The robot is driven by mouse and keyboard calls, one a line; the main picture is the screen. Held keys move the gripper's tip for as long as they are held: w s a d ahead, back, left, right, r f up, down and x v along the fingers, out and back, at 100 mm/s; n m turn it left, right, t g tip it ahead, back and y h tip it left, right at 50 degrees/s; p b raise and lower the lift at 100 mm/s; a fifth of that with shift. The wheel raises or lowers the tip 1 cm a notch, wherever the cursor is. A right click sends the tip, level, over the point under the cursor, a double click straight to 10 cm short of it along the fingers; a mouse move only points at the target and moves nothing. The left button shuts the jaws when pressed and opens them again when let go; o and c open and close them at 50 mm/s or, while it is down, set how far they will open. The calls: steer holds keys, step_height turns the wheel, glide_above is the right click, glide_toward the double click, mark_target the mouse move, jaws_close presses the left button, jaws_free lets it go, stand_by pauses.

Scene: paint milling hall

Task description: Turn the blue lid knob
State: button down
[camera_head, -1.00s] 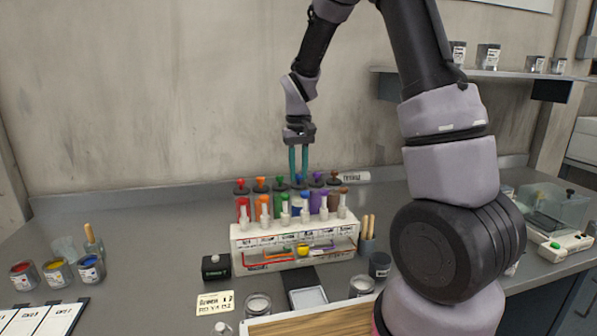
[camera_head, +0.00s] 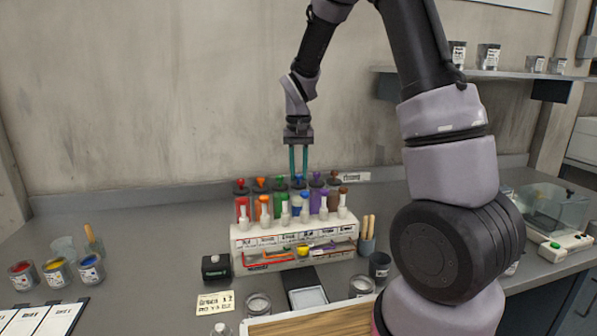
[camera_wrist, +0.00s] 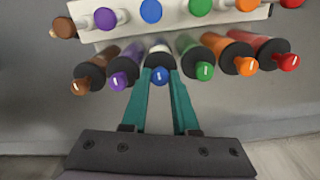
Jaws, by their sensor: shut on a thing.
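The blue lid knob (camera_wrist: 159,75) tops a canister in the middle of a row of coloured canisters. In the wrist view it sits between the tips of my gripper's teal fingers, and a white mark shows on it. My gripper (camera_wrist: 160,80) is shut on the knob. In the head view my gripper (camera_head: 299,174) points straight down at the blue knob (camera_head: 299,181) from above, and the fingers partly hide it there.
Neighbouring knobs stand close on both sides: green (camera_wrist: 204,71) and purple (camera_wrist: 119,81). The wall is behind. A black box (camera_head: 215,266) lies left of the rack.

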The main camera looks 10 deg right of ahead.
mark_target(299, 174)
steer(key=c, duration=0.7)
jaws_free()
step_height(299, 174, up, 11)
steer(key=shift+f, duration=0.1)
